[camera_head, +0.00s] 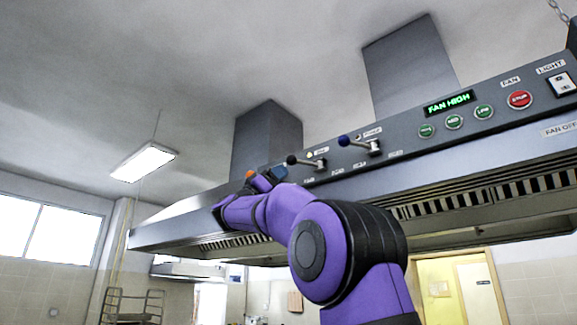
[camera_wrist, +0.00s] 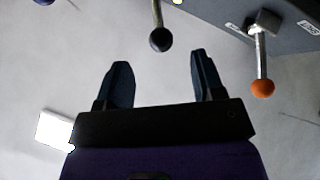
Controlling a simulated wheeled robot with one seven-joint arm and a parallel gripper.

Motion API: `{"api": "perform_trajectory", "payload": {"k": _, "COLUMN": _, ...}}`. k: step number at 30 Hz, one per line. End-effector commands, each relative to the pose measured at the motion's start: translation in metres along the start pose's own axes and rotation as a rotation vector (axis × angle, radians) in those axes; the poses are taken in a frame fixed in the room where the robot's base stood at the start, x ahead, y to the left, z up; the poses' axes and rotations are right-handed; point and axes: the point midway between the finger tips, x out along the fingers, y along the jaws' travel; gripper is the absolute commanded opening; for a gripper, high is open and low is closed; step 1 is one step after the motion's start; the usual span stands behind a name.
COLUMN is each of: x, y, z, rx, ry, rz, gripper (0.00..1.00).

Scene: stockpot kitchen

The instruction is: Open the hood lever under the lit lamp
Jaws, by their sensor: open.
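Three hood levers stick out from the hood's front panel. The black-knobbed lever (camera_head: 306,162) is in the middle, with a pale yellow lit lamp (camera_head: 310,155) just above it. The lamp's edge also shows in the wrist view (camera_wrist: 177,2). The blue-knobbed lever (camera_head: 361,144) is to its right, and the orange-knobbed lever (camera_wrist: 262,62) is mostly hidden behind my arm in the head view. My gripper (camera_wrist: 160,59) is open and empty. In the wrist view the black knob (camera_wrist: 160,40) is just beyond the fingertips, between their lines, not visibly touched.
The hood panel (camera_head: 420,140) carries a green FAN HIGH display (camera_head: 449,103), several green buttons, a red stop button (camera_head: 519,99) and a light switch (camera_head: 562,84). The hood's lower edge runs beneath my arm. Open air lies to the left below the ceiling light (camera_head: 144,162).

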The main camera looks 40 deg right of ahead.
Motion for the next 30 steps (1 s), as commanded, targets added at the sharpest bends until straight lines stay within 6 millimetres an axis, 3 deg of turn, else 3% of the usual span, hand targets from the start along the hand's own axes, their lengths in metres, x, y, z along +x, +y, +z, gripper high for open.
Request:
{"api": "perform_trajectory", "payload": {"k": 5, "x": 0.013, "y": 0.002, "z": -0.003, "rx": 0.004, "ry": 0.010, "rz": 0.014, "gripper": 0.62}}
{"api": "perform_trajectory", "payload": {"k": 18, "x": 0.086, "y": 0.002, "z": -0.003, "rx": 0.002, "ry": 0.010, "rz": 0.012, "gripper": 0.62}}
{"api": "perform_trajectory", "payload": {"k": 24, "x": 0.104, "y": 0.002, "z": -0.003, "rx": 0.003, "ry": 0.008, "rz": 0.010, "gripper": 0.62}}
{"api": "perform_trajectory", "payload": {"k": 30, "x": 0.108, "y": 0.002, "z": -0.003, "rx": 0.003, "ry": 0.009, "rz": 0.008, "gripper": 0.62}}
